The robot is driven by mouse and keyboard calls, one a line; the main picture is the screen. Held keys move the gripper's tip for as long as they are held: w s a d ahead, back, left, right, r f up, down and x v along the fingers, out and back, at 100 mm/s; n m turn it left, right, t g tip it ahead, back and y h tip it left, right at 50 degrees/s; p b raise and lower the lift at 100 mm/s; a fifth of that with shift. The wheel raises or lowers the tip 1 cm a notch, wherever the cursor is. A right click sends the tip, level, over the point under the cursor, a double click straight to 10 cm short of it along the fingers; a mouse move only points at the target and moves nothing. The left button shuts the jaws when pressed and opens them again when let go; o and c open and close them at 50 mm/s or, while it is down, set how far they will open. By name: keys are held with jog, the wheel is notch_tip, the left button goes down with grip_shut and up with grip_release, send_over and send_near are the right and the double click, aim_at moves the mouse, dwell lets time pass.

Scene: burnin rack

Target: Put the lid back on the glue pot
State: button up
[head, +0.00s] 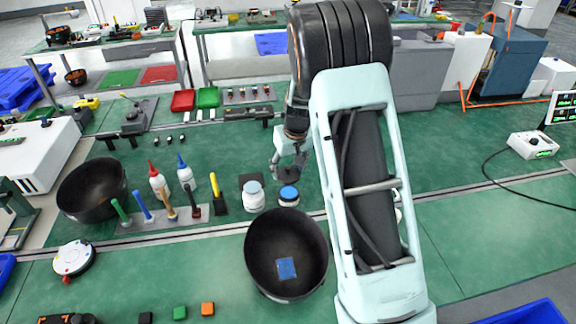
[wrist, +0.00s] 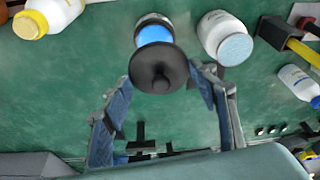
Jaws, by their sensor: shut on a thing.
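The black lid (wrist: 160,68) with a round knob is held between the fingers of my gripper (wrist: 165,98). In the head view, my gripper (head: 291,160) is above the green table, and the dark lid (head: 292,173) shows under its fingers. The glue pot, a small white pot with a blue top (head: 288,193), stands upright on the table just in front of the lid. In the wrist view, the blue of the pot (wrist: 154,34) shows past the lid's edge, and the lid hides part of the pot. The lid looks raised and apart from the pot.
A white jar (head: 253,195) stands close to the left of the pot; it also shows in the wrist view (wrist: 226,38). A big black bowl (head: 262,242) is in front. Bottles and a rack of coloured-handled tools (head: 170,217) are left. A yellow-capped jar (wrist: 48,18) stands opposite.

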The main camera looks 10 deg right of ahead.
aim_at(290, 176)
jog(key=shift+s+d+f, duration=0.1)
jog(key=shift+s, duration=0.05)
jog(key=shift+f+b, duration=1.4)
jog(key=shift+f, duration=1)
jog(key=shift+f+b, duration=0.65)
jog(key=shift+f, duration=0.15)
jog(key=shift+f+b, duration=0.15)
jog(key=shift+b, duration=0.75)
dwell(0.4)
jog(key=o, duration=1)
jog(key=shift+o, duration=0.6)
